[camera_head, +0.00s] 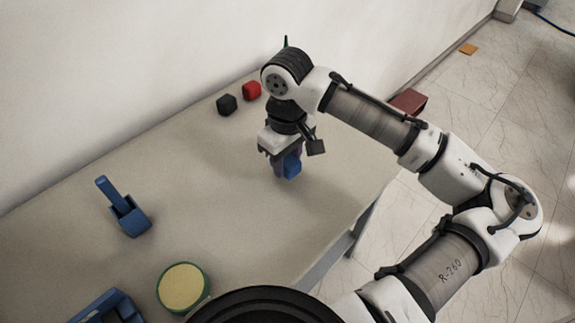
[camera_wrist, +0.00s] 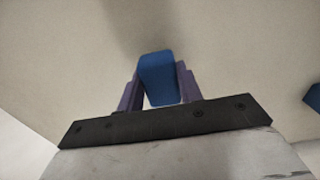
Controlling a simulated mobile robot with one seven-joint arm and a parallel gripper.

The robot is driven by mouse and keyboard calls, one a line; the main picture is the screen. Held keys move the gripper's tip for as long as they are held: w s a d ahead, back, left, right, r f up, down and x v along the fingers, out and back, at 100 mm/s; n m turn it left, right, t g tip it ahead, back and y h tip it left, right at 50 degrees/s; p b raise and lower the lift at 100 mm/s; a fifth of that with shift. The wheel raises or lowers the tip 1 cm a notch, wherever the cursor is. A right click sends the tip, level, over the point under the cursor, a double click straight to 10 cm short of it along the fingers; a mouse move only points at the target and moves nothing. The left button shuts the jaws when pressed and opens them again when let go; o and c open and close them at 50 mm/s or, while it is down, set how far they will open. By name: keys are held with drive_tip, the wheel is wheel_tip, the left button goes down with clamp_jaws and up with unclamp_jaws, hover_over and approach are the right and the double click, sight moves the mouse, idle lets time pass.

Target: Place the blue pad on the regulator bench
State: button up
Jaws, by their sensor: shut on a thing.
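The blue pad (camera_head: 292,166) is a small blue block held between the purple fingers of my gripper (camera_head: 283,167). In the wrist view the pad (camera_wrist: 158,78) sits between the two fingers (camera_wrist: 158,97), which are shut on it. The pad is over the bench (camera_head: 225,190), a grey-beige table along the wall. I cannot tell whether its underside touches the bench top. The gripper points down near the bench's right part.
A black block (camera_head: 227,104) and a red block (camera_head: 251,90) sit near the wall. The middle of the bench is clear.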

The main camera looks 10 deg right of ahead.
sight(288, 170)
drive_tip(key=shift+f, duration=1.4)
drive_tip(key=shift+f, duration=0.2)
drive_tip(key=o, duration=0.9)
wheel_tip(288, 170, up, 12)
drive_tip(key=shift+r+b, duration=0.2)
drive_tip(key=shift+b, duration=0.25)
